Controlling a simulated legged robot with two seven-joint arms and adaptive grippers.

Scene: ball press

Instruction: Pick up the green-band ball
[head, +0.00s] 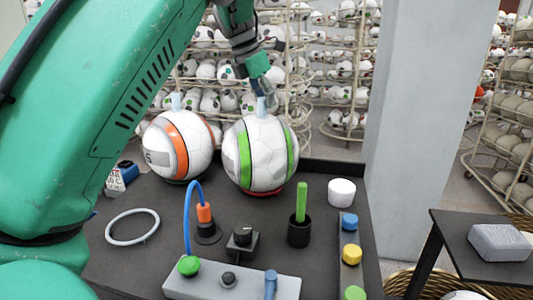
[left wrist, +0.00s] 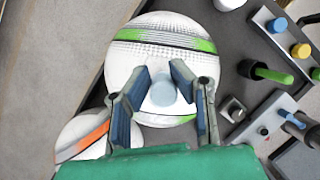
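The green-band ball (head: 262,160) is white with green stripes and sits on a red ring on the dark table. A pale blue peg (head: 261,106) stands up from its top. My left gripper (head: 264,92) is right above it, pointing down. In the left wrist view, the left gripper (left wrist: 160,70) is open, with its two fingers on either side of the peg (left wrist: 163,91) and gaps between. Whether the fingertips are level with the peg is hard to tell. The green-band ball (left wrist: 165,52) fills the middle of that view. My right gripper is not in view.
An orange-band ball (head: 178,146) with its own peg sits close on the left. In front are a blue hose (head: 187,215), a black knob box (head: 242,242), a green rod in a black cup (head: 300,228) and a button strip (head: 350,265). A grey pillar (head: 420,120) stands at right.

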